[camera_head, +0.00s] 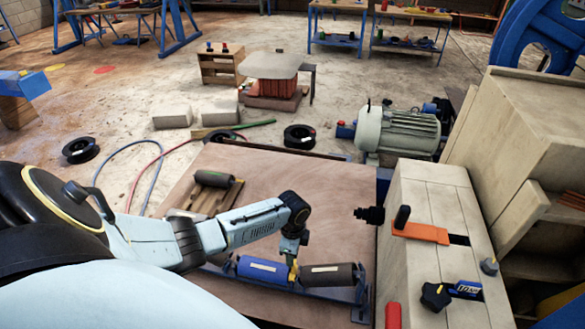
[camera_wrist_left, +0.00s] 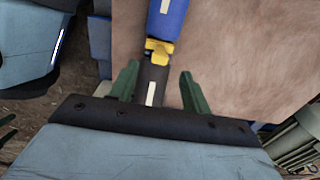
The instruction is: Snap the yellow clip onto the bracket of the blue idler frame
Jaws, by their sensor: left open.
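The blue idler frame (camera_head: 362,300) lies on the wooden board and carries a blue roller (camera_head: 262,269) and a dark roller (camera_head: 328,275). The yellow clip (camera_head: 293,269) sits at the gap between the two rollers; it also shows in the left wrist view (camera_wrist_left: 158,50). I cannot tell whether it is fully seated on the bracket, which is mostly hidden. My left gripper (camera_wrist_left: 160,85) is open, with its green fingers apart on either side of the dark roller and the clip just beyond the fingertips. My right gripper is not in view.
A wooden board (camera_head: 262,180) bears a small pallet with a dark roller (camera_head: 213,179) behind my arm. A pale block housing (camera_head: 430,215) with an orange lever and a black knob (camera_head: 435,296) stands close on the right. A grey motor (camera_head: 395,130) is farther back.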

